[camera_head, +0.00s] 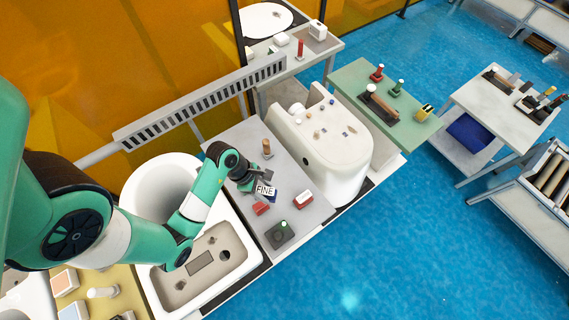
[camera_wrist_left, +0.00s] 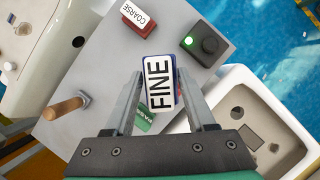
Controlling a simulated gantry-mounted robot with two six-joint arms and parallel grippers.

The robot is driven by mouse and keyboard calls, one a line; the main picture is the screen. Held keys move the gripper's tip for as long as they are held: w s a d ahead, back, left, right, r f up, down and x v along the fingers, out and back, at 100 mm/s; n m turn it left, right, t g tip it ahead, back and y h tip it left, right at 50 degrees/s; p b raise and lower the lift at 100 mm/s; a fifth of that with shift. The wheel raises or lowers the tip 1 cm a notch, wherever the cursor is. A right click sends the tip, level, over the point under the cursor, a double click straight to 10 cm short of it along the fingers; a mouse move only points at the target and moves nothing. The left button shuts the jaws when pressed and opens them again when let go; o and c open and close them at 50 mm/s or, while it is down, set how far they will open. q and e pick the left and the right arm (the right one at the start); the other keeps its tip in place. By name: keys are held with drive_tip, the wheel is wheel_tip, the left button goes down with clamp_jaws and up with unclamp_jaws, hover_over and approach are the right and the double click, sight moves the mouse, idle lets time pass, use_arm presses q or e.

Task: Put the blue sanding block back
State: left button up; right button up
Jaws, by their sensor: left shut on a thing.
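The blue sanding block with a white FINE label (camera_head: 265,190) is between the fingers of my left gripper (camera_head: 256,184), over the grey table. In the left wrist view the FINE block (camera_wrist_left: 160,85) fills the space between the two fingers, label facing the camera. My left gripper is shut on it. A green piece (camera_wrist_left: 145,120) and a red piece partly show beneath or behind the block. The red COARSE block (camera_head: 303,199) sits apart on the grey table; it also shows in the left wrist view (camera_wrist_left: 138,18). My right gripper is not in view.
The grey table (camera_head: 237,141) also holds a black box with a green button (camera_head: 280,232) and a wooden-handled tool (camera_head: 267,149). A red piece (camera_head: 260,208) lies near the gripper. White toilet bodies (camera_head: 345,165) stand on both sides. A green-topped table (camera_head: 350,76) is farther off.

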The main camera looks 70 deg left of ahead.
use_arm(q)
drive_tip(key=w+a+f+b, duration=0.2)
drive_tip(key=w+a+f, duration=0.2)
drive_tip(key=w+a+f+b, duration=0.2)
drive_tip(key=w+a+f, duration=0.2)
drive_tip(key=w+f, duration=0.1)
drive_tip(key=shift+w+a+b, duration=0.15)
drive_tip(key=shift+a+b, duration=0.2)
drive_tip(key=shift+b, duration=0.05)
drive_tip(key=shift+w+a+f, duration=0.25)
drive_tip(key=shift+w+a, duration=0.05)
drive_tip(key=shift+w+a+f+b, duration=0.1)
drive_tip(key=shift+f+b, duration=0.7)
drive_tip(key=shift+f, duration=0.9)
drive_tip(key=shift+f, duration=0.2)
drive_tip(key=o, duration=1.3)
